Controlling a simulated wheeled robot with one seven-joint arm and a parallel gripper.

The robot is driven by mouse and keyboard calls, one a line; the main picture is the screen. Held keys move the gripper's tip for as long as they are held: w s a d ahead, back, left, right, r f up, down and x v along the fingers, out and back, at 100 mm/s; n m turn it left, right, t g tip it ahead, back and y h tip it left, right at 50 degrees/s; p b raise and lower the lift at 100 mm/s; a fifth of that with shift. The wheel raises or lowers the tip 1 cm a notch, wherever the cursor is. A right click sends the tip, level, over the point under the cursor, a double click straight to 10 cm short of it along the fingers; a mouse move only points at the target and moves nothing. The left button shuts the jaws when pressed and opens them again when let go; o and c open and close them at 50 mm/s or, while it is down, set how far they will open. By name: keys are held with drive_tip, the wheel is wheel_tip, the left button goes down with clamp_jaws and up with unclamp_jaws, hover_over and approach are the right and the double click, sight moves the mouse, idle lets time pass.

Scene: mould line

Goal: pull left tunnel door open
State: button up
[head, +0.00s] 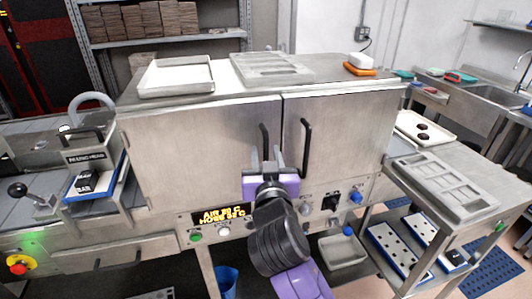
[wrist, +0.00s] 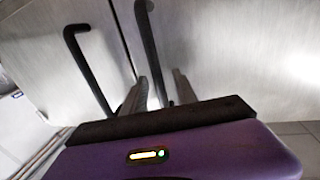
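The left tunnel door (head: 200,150) is a flat steel panel on the front of the metal cabinet, and it looks shut. Its black bar handle (head: 264,138) stands upright near the middle seam. My gripper (head: 267,156) is in front of this handle with its fingers apart. In the wrist view the handle (wrist: 150,45) runs down between the two grey fingertips (wrist: 160,85), with a gap visible to each side. Its lower end is partly hidden by my gripper. I cannot tell how deep the handle sits between the fingers.
The right door (head: 350,130) is shut, and its black handle (head: 306,145) is close beside my gripper. A control panel with a lit display (head: 222,214) and knobs lies below. A press (head: 88,160) stands left; a steel table (head: 440,190) stands right.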

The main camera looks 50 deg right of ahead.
drive_tip(key=shift+c, duration=0.2)
clamp_jaws()
idle(1.2)
